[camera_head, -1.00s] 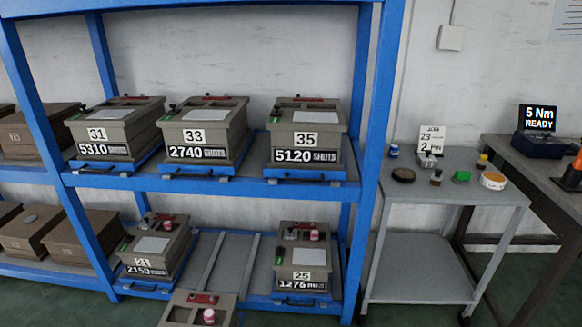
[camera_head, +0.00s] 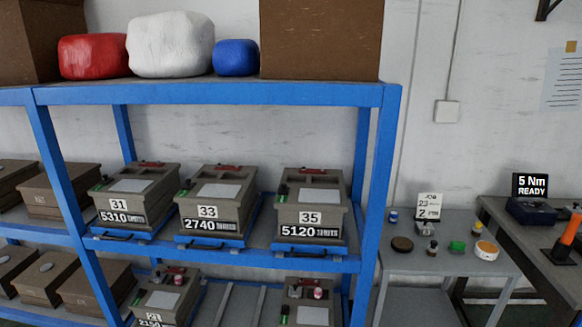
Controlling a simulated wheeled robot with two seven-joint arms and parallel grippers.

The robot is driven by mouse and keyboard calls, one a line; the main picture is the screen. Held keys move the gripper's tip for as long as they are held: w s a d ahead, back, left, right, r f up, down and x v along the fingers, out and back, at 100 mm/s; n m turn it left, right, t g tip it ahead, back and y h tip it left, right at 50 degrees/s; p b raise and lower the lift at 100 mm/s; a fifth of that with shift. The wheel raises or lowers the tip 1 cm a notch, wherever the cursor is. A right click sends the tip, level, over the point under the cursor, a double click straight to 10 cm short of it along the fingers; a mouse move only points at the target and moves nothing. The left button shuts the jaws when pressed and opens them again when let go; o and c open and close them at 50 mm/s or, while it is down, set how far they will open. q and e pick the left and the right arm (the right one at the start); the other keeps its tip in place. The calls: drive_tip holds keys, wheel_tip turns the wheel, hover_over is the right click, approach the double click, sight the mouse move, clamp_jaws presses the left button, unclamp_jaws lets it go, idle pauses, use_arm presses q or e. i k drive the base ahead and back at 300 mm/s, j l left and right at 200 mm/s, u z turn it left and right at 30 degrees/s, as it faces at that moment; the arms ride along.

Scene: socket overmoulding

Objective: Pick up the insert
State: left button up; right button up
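I cannot tell for certain which thing is the insert. Small items stand on a grey cart (camera_head: 400,264) at the right. They include a small grey piece (camera_head: 427,230) by the card, a small dark-topped piece (camera_head: 432,249), a green block (camera_head: 457,246), a brown disc (camera_head: 402,244) and a white and orange round item (camera_head: 487,250). A card (camera_head: 428,206) behind them reads "23" and "2 PIN". Neither of my grippers is in view.
A blue rack (camera_head: 300,260) holds numbered mould boxes, such as box 35 (camera_head: 310,212) and box 33 (camera_head: 213,205). A bench (camera_head: 520,240) at the right carries a "5 Nm READY" display (camera_head: 530,186) and an orange and black tool (camera_head: 566,238).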

sight(424, 228)
drive_tip(key=u, duration=1.1)
drive_tip(key=z, duration=1.95)
drive_tip(key=i+l, duration=0.15)
